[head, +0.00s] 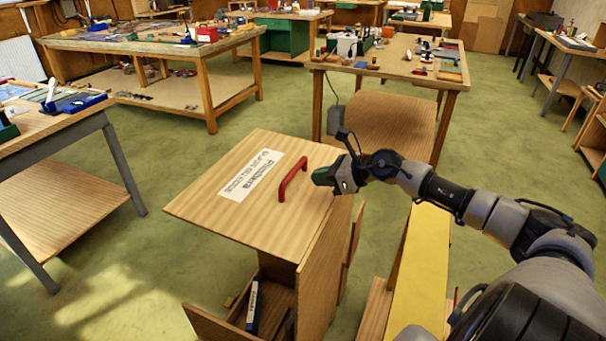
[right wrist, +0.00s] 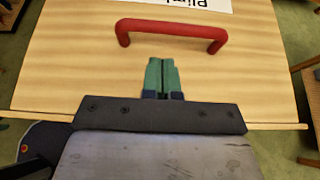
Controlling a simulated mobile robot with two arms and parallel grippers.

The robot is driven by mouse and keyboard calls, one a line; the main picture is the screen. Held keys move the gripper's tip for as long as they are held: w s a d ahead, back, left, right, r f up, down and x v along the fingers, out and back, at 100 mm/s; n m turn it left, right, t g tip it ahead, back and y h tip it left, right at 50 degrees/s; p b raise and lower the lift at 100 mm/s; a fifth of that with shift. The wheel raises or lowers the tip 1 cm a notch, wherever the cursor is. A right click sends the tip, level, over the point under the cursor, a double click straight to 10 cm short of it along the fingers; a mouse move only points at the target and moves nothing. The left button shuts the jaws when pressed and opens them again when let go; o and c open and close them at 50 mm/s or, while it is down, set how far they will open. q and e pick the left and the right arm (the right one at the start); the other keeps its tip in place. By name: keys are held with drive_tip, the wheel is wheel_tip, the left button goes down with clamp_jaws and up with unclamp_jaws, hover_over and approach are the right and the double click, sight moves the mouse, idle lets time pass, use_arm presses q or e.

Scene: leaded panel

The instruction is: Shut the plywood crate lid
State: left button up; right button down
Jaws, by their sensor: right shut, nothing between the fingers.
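The plywood crate lid (head: 225,212) is a pale wooden panel with a red handle (head: 292,180) and a white printed label (head: 264,175). It extends over the crate (head: 322,262), with a gap below its near edge that shows the crate's inside. I cannot tell its exact tilt. My right gripper (head: 322,177) is at the lid's right side, to the right of the handle. In the right wrist view its green fingers (right wrist: 161,76) are together and empty, over the lid (right wrist: 70,75), just short of the handle (right wrist: 172,28) and apart from it. My left gripper is not in view.
A dark blue item with a white label (head: 254,305) stands inside the crate. A yellow-topped wooden piece (head: 422,270) is right of the crate, under my right arm. Workbenches stand behind (head: 410,62) and at left (head: 50,125). Green floor (head: 120,250) is clear left of the crate.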

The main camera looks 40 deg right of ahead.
sight(303, 192)
drive_tip(key=shift+w+a, duration=0.25)
drive_tip(key=shift+w, duration=0.2)
drive_tip(key=shift+w+a+p, duration=0.2)
drive_tip(key=shift+w+p, duration=0.15)
drive_tip(key=shift+p, duration=0.05)
drive_tip(key=shift+w+a+f+p, duration=0.15)
drive_tip(key=shift+w+a+p, duration=0.3)
drive_tip(key=shift+w, duration=0.25)
drive_tip(key=shift+w+a+f, duration=0.25)
drive_tip(key=shift+w+f, duration=0.05)
drive_tip(key=shift+w, duration=0.3)
